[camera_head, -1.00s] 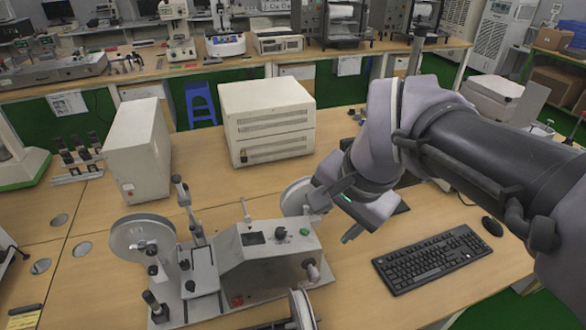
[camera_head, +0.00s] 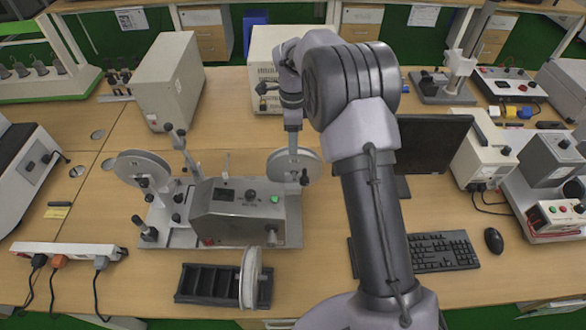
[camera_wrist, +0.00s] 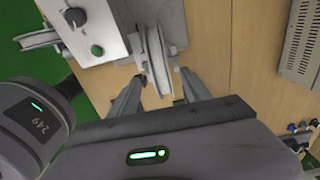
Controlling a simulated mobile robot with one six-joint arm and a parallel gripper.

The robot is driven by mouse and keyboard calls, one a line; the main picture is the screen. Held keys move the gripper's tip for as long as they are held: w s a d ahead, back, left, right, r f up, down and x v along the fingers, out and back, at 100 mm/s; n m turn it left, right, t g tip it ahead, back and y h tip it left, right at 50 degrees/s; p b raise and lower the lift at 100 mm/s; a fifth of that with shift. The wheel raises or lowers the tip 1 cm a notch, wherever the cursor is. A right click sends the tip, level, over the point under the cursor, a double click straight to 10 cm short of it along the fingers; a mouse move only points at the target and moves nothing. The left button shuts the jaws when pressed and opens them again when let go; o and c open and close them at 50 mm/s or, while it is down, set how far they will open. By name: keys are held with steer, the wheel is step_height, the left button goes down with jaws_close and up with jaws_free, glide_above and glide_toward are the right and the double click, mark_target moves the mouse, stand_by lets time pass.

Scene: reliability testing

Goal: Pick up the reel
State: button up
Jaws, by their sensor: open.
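A grey-white reel (camera_head: 281,166) is mounted upright on the right side of the winding machine (camera_head: 243,206). My gripper (camera_head: 292,148) is above it, pointing down. In the wrist view my gripper (camera_wrist: 160,77) is open, with this reel (camera_wrist: 156,58) edge-on between its two fingers. I cannot tell whether either finger touches it. A second reel (camera_head: 128,164) is on the machine's left side. A third reel (camera_head: 251,284) stands upright in a black slotted rack (camera_head: 207,284) in front of the machine. Another reel (camera_wrist: 38,40) shows at the left of the wrist view.
A monitor (camera_head: 432,150), keyboard (camera_head: 440,251) and mouse (camera_head: 494,240) are right of my arm. A beige box (camera_head: 264,75) stands behind my gripper, and a white case (camera_head: 170,80) behind the machine. A power strip (camera_head: 68,250) lies front left.

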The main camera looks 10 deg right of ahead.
mark_target(294, 157)
steer(key=f, duration=0.5)
steer(key=f+b, duration=0.1)
steer(key=f, duration=0.2)
steer(key=shift+d+f, duration=0.25)
steer(key=shift+f, duration=0.05)
steer(key=shift+r, duration=0.1)
jaws_close()
stand_by(0.7)
